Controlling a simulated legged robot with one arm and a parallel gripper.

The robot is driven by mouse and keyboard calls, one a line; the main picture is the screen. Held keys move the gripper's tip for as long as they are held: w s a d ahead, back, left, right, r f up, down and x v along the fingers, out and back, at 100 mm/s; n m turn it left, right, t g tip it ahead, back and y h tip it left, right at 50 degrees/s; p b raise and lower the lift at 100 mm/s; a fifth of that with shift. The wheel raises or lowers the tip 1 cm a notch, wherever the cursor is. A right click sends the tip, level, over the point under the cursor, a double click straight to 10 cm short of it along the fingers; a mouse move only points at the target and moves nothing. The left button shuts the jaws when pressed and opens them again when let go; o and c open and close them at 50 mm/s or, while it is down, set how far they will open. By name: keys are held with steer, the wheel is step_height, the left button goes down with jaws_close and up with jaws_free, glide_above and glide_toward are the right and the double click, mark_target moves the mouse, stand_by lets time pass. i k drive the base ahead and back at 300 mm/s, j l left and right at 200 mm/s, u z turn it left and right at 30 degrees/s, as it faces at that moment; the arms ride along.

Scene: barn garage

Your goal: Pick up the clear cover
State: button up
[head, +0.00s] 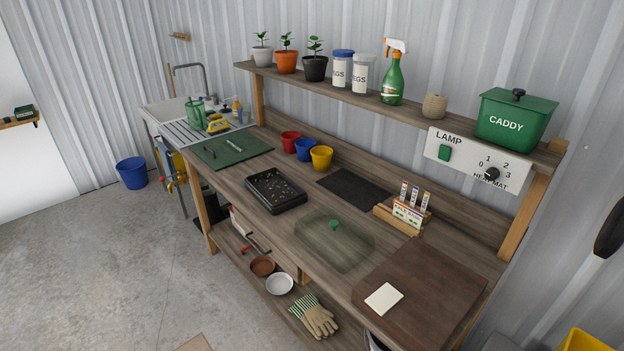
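The clear cover (322,245) is a see-through, slightly greenish dome with a small green knob (334,224) on top. It sits on the wooden workbench (368,258), right of the black seed tray (276,200) and apart from it. The bench grain shows through it, and nothing lies on top of it. My gripper is not visible in the head view.
A brown board (420,290) with a white card (383,299) lies close right of the cover. A wooden label rack (404,215) and a black mat (357,187) lie behind it. A shelf (400,109) overhangs the bench's back. Concrete floor (130,255) is clear at left.

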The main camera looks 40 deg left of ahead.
mark_target(343, 244)
steer(key=k+u, duration=0.15)
steer(key=u, duration=1.65)
